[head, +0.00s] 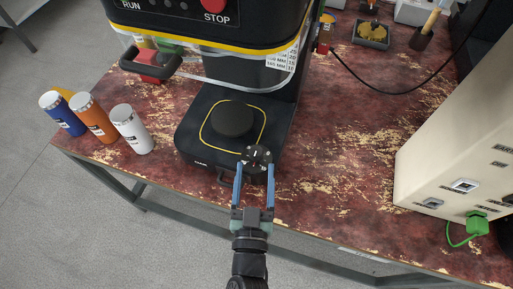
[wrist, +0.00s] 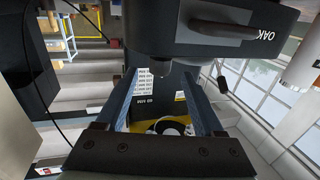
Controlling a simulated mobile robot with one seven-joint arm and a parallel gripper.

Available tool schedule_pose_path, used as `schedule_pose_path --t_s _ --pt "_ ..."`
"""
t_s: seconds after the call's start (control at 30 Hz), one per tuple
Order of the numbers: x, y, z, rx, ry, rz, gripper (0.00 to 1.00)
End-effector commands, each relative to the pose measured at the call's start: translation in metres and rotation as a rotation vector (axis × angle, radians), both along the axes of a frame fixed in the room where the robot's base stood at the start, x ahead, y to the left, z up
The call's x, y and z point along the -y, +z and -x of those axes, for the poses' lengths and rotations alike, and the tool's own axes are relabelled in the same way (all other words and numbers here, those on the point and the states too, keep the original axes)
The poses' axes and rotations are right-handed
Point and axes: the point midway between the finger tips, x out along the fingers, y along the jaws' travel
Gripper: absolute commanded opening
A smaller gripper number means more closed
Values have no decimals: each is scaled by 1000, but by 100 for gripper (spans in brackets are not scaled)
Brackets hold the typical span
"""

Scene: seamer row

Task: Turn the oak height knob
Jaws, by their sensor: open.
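The oak height knob (head: 258,155) is a round black knob with white marks at the front right corner of the black seamer base (head: 190,150). My gripper (head: 255,169) is open, with its two blue fingers reaching up to the knob from the front. The fingertips are at its near left and right edges in the head view; I cannot tell whether they touch it. In the wrist view, which is upside down, the open fingers (wrist: 165,85) frame the machine column, and the base with its OAK label (wrist: 260,33) is at the top.
Blue, orange and white cans (head: 130,130) stand left of the seamer. A beige box (head: 450,150) with a green plug (head: 477,222) is at the right. The seamer head (head: 200,25) overhangs the base. The worn red table (head: 330,160) is clear right of the base.

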Motion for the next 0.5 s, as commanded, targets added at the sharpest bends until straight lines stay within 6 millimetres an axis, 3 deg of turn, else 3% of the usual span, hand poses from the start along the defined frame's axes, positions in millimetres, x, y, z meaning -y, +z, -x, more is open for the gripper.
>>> schedule_pose_path --t_s 0.2,0.5 --pt "2 1 -37 3 0 1 70" --pt "3 1 -58 1 0 1 70"
